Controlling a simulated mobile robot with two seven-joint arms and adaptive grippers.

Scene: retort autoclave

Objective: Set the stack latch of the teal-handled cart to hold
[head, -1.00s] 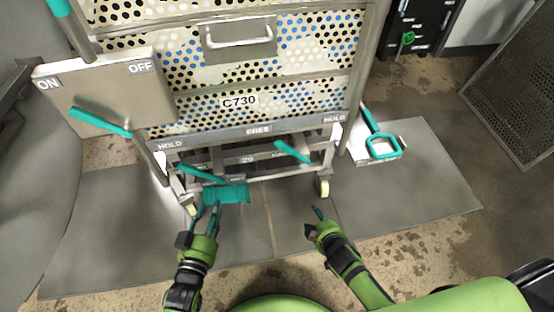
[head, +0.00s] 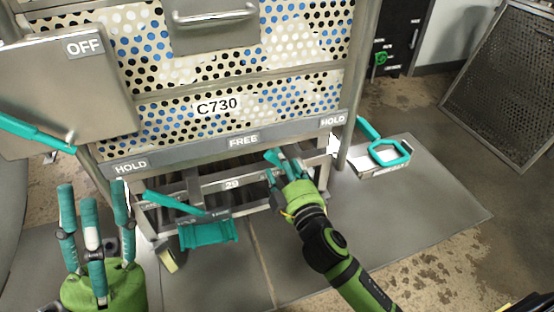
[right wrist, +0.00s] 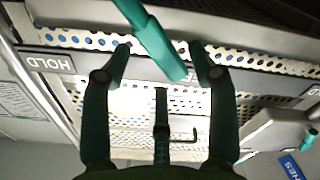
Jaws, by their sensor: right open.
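The cart marked C730 (head: 218,105) stands in front of me. Its lower strip (head: 180,153) reads HOLD at left, FREE in the middle and HOLD at right. In the right wrist view, a teal lever (right wrist: 152,38) reaches in from the top, its end between the spread fingers of my right gripper (right wrist: 160,75). I see no grip on it. In the head view my right gripper (head: 283,160) is just below the strip, right of FREE, and largely hides this lever. My left gripper (head: 94,205) is open and empty at lower left, its fingers up.
A teal pedal (head: 208,232) and another teal lever (head: 172,203) are low at the cart's front. A panel marked OFF (head: 75,95) with a teal lever (head: 30,133) stands at left. A teal loop handle (head: 390,153) is at right.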

